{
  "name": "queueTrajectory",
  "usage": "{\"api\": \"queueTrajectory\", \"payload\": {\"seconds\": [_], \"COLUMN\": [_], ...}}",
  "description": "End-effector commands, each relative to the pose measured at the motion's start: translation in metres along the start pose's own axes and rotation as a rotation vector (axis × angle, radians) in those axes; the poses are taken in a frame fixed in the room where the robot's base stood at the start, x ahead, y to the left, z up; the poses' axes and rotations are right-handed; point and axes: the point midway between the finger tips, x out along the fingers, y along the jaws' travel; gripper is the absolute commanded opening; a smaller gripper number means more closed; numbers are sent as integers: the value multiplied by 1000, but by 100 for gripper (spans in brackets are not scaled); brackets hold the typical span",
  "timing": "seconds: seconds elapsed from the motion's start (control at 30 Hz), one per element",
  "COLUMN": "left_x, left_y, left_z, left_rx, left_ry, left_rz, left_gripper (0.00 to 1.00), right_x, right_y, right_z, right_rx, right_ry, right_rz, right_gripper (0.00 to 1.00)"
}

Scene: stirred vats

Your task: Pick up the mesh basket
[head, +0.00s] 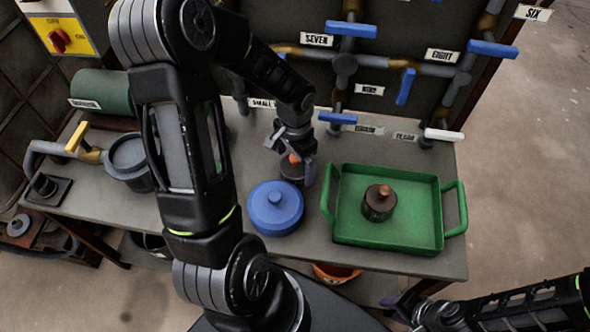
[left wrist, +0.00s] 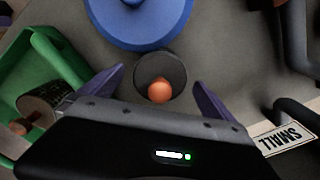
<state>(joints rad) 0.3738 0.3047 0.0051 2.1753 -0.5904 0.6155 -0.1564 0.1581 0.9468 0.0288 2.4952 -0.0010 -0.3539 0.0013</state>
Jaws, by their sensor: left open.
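A small dark round vessel (head: 291,172), which looks like the mesh basket, stands on the grey bench between the blue lidded pot and the valve panel. An orange ball or knob shows at its top. In the left wrist view the basket (left wrist: 174,65) lies between the spread fingers of my left gripper (left wrist: 160,78), with a gap on each side. In the head view my left gripper (head: 294,154) is over the basket and partly hides it. My right gripper (head: 405,306) is low at the right, off the bench; its finger opening is unclear.
A blue lidded pot (head: 275,208) stands close in front of the basket. A green tray (head: 420,236) to the right holds a brown knobbed canister (head: 379,203). Pipes with blue valve handles (head: 351,29) rise behind. A grey pot (head: 130,158) is at the left.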

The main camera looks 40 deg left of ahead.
Motion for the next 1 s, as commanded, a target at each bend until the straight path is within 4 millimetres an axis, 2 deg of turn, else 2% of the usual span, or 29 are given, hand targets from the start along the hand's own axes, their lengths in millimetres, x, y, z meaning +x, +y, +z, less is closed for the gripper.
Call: {"api": "queueTrajectory", "payload": {"seconds": [0.1, 0.67, 1.0], "left_x": [6, 6, 6], "left_y": [0, 0, 0], "left_z": [0, 0, 0], "left_rx": [-1, -1, -1], "left_ry": [0, 1, 1], "left_rz": [0, 0, 0], "left_gripper": [100, 100, 72], "right_x": [0, 0, 0], "right_y": [0, 0, 0], "right_z": [0, 0, 0], "right_rx": [0, 0, 0], "right_ry": [0, 0, 0], "right_rz": [0, 0, 0], "right_gripper": [36, 36, 36]}}
